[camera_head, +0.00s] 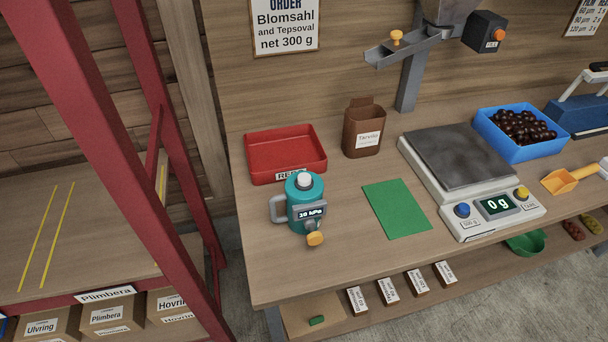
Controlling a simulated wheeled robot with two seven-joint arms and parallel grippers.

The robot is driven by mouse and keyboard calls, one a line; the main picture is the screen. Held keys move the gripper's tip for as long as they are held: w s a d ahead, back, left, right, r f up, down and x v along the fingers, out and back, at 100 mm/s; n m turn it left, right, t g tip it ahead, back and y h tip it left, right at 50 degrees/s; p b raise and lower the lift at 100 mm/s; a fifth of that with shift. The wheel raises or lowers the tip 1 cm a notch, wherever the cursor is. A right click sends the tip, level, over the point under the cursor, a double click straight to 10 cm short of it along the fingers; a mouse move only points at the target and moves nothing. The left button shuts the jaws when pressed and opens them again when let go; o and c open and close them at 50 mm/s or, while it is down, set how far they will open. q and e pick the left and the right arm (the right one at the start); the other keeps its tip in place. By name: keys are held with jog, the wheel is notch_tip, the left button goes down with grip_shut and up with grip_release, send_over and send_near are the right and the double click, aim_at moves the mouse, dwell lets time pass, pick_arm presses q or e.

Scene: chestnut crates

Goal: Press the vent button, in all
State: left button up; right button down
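A teal pump-like device (306,199) with a grey handle stands upright on the workbench, left of the green mat. Its small display (311,214) reads a kPa value, which looks like 30 or 38. A white round cap (304,180) sits on its top and an orange round knob (315,238) sticks out low at its front. No vent label is legible, so I cannot tell which of these is the vent button. Neither of my grippers is in view.
A red tray (285,172) stands behind the device and a brown bag (364,145) behind the green mat (397,208). A scale (452,196) reading 0 g, a blue crate (489,128) of chestnuts and an orange scoop (560,181) are rightward. A red shelf post (118,170) rises at left.

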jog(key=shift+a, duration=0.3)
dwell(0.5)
